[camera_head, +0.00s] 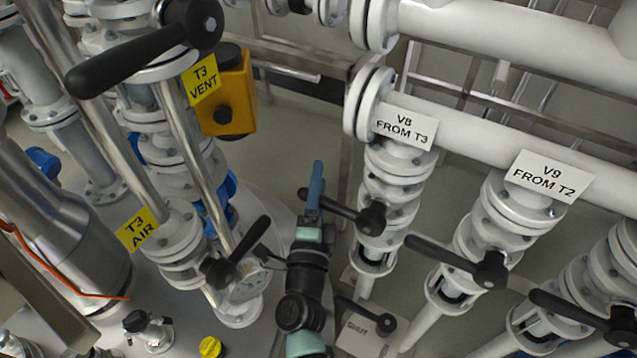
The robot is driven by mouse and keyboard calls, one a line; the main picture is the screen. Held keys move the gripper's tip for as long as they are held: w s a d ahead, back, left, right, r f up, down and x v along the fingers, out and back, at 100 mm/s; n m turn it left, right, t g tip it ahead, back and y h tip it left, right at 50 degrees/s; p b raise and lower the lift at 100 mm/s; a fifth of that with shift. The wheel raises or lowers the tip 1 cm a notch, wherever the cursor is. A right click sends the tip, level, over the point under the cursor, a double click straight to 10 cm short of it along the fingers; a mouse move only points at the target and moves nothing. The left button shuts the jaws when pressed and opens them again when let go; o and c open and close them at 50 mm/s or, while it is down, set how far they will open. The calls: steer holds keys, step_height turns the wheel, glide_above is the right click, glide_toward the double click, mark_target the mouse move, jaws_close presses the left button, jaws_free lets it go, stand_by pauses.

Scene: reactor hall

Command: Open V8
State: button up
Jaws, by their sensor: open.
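The label V8 FROM T3 (405,127) hangs on a white pipe valve right of centre. The V8 handle (345,211) is a black lever on the valve below that label. It runs from its hub at the right up and left. My gripper (315,190), with a blue finger, is at the free left end of this lever. The finger crosses in front of the lever in the picture. The gripper is open. Whether the lever lies between the fingers or they touch it, I cannot tell; the second finger is not clearly seen.
The V9 handle (455,261) is close at the right, with another black lever (580,316) beyond it.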

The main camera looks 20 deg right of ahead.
jaws_close()
stand_by(0.3)
stand_by(1.1)
